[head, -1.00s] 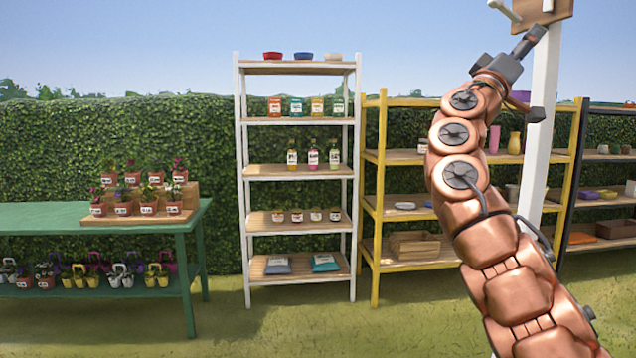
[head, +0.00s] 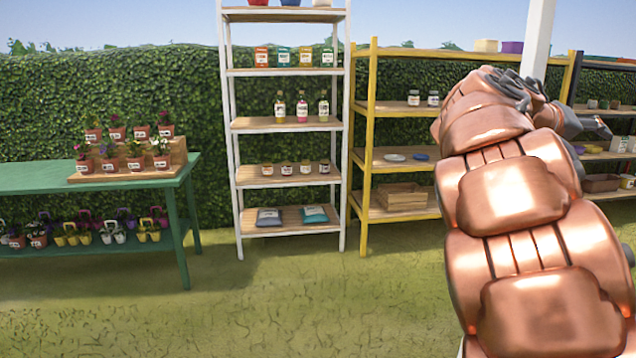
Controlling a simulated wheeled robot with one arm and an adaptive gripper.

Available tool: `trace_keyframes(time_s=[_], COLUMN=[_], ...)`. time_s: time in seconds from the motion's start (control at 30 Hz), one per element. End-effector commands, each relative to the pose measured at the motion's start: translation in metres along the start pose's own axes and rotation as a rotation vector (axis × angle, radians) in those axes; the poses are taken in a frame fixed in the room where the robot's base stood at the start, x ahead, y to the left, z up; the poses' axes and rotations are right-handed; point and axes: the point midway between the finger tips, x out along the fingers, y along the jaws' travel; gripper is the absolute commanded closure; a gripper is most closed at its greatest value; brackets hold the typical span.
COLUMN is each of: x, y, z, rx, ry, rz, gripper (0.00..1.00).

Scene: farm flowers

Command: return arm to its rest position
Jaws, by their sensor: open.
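My copper arm is folded at the right of the head view. My gripper (head: 590,124) shows as a dark grey part just past the arm's upper end, partly hidden behind the copper links. It is open, points to the right, and I see nothing held in it. It appears in front of the dark shelf at the right, apart from the goods there.
A white shelf (head: 287,126) with bottles, jars and bags stands in the middle. A yellow shelf (head: 372,150) stands to its right, beside a white post (head: 537,45). A green table (head: 120,185) with potted flowers is at left. The grass (head: 290,300) in front is clear.

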Motion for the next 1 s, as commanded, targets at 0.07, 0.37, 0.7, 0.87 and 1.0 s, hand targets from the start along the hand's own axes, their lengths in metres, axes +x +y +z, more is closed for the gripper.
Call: trace_keyframes(time_s=[0.07,0.37,0.7,0.87,1.0], x=[-0.002,-0.027,-0.110,-0.160,-0.193], y=[-0.016,-0.094,-0.181,-0.207,-0.218], z=[0.033,0.161,0.315,0.381,0.422], rx=[-0.014,-0.087,-0.232,-0.318,-0.379], ry=[-0.062,-0.291,-0.533,-0.628,-0.686], rz=[-0.071,-0.364,-0.722,-0.873,-0.964], gripper=[0.40,0.40,0.40,0.40,0.40])
